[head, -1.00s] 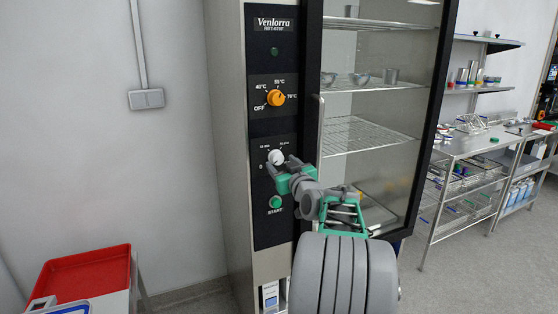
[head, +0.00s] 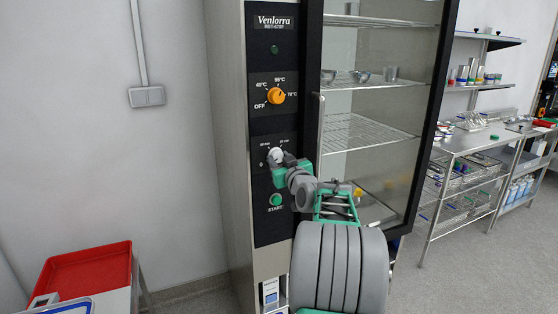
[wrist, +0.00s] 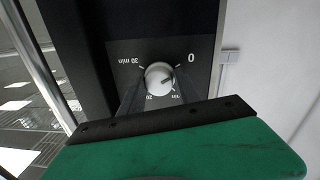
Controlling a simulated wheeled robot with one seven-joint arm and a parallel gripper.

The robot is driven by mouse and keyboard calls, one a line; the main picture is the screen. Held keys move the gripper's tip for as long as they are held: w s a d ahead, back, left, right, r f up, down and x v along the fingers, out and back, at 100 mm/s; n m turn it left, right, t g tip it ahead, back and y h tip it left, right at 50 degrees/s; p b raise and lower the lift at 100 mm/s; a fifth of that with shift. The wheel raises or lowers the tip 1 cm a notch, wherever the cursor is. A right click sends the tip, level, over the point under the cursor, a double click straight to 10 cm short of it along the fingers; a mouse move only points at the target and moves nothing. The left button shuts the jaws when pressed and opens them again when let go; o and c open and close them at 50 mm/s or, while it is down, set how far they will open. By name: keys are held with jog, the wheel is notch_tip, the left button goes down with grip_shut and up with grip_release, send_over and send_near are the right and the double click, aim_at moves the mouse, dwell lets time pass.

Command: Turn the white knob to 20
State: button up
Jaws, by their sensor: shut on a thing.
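The white knob (head: 275,156) sits on the dark lower dial of the cabinet's control panel, above the START button. It also shows in the wrist view (wrist: 160,76), face on, with 0 at upper right, 30 min at upper left and 20 below left. A dark line on its face appears to point to the upper right, towards 0. My gripper (head: 278,162) is at the knob from the lower right. In the wrist view its dark fingers lie on either side of the knob, shut on it; the green palm hides the area below.
An orange temperature knob (head: 276,96) is above and the green START button (head: 275,200) below. The glass door (head: 385,60) and its handle (head: 318,120) are close on the right. A red tray (head: 85,270) is at lower left.

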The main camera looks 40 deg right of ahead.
jog(key=shift+r, duration=0.1)
grip_shut()
